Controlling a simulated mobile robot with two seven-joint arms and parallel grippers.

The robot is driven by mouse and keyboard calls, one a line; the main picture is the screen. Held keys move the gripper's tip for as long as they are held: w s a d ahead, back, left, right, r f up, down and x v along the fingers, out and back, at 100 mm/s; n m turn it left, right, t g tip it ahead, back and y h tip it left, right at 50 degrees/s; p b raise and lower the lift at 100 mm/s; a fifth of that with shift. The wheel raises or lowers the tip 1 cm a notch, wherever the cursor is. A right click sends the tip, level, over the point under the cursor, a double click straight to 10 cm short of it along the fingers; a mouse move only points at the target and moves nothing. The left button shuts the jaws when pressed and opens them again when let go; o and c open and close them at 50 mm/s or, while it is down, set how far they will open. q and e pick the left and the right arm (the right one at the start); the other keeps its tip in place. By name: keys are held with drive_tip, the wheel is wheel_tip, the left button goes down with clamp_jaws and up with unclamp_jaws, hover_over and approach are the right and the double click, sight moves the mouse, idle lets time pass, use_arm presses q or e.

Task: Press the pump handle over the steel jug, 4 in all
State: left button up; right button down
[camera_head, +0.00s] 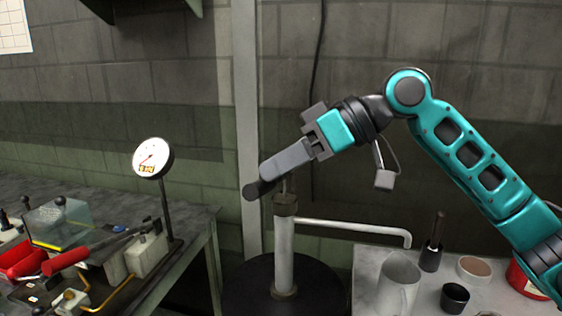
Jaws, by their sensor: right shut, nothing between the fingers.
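The hand pump (285,246) stands on a dark round base, with a thin rod rising from its top. Its pale spout (350,228) runs right and bends down over the steel jug (398,287), which stands on the right bench. My right gripper (264,182) reaches in from the right, angled down-left, its fingers shut and empty, at the top of the pump rod. A dark rounded piece shows at the fingertips; I cannot tell whether it is the pump handle's end or the finger pads. Most of the handle is hidden. My left gripper is out of view.
The right bench (368,272) also holds a dark cup (455,297), a pinkish bowl (474,268), a dark-handled tool (434,245) and a red container (524,278). The left bench (192,218) carries a dial gauge (152,158) and red-handled tools (85,256). A wall stands behind.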

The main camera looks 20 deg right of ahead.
drive_tip(key=shift+f, duration=0.1)
wheel_tip(320, 180, down, 12)
drive_tip(key=s+a+n+t+h+b, duration=0.1)
drive_tip(key=s+n+t+b, duration=0.1)
drive_tip(key=shift+a+n+h, duration=0.15)
drive_tip(key=shift+n+h, duration=0.25)
drive_tip(key=shift+s, duration=0.15)
idle(0.4)
